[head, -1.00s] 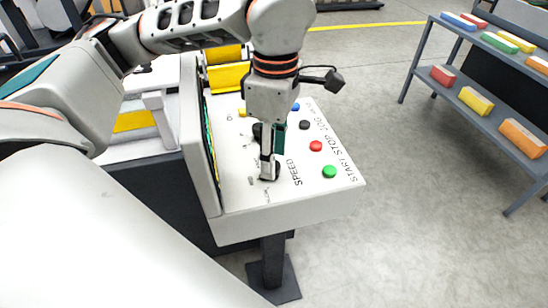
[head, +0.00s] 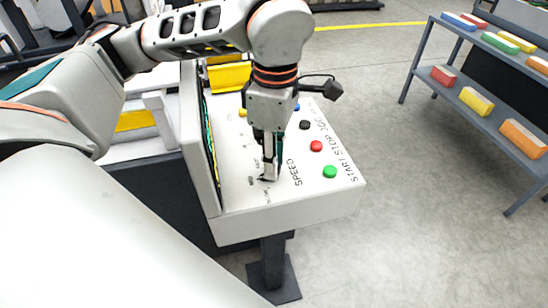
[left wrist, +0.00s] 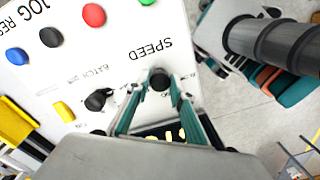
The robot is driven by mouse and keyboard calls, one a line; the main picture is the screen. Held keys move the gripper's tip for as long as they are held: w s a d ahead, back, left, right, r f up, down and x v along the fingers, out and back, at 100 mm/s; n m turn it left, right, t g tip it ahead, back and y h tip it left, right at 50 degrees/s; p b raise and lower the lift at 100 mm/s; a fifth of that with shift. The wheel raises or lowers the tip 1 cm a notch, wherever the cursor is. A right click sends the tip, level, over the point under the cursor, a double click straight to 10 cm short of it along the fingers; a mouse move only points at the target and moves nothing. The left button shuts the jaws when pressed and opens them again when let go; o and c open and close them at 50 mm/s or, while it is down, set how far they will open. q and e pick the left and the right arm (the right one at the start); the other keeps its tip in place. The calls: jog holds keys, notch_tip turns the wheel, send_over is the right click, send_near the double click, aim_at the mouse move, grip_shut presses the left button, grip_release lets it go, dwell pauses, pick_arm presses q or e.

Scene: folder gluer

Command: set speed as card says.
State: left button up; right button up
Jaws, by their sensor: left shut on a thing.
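The white control panel (head: 245,205) carries a SPEED label and a dark speed knob. The knob (left wrist: 159,81) shows between my fingertips in the left wrist view; in the head view the fingers mostly hide it. My left gripper (head: 269,176) points down onto the panel and is shut on the knob; its teal-edged fingers (left wrist: 158,92) stand on both sides of it. The knob's pointer setting cannot be read. I cannot make out a card in these views. My right gripper is not in view.
Near the gripper are a green button (head: 330,171), a red button (head: 316,145) and a black button (head: 305,125). Another black knob (left wrist: 96,100) sits by the BATCH label. An upright screen (head: 198,140) edges the panel's left side. A shelf (head: 425,65) with coloured boxes stands right.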

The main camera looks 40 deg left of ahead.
pick_arm(q)
jog(key=shift+n+b, duration=0.4)
jog(key=shift+n, duration=0.8)
jog(key=n+b, duration=0.1)
jog(key=n, duration=0.2)
jog(key=shift+a+n, duration=0.1)
jog(key=shift+n, duration=1.1)
jog(key=shift+n+b, duration=0.3)
jog(key=shift+n, duration=1.6)
jog(key=o, duration=1.1)
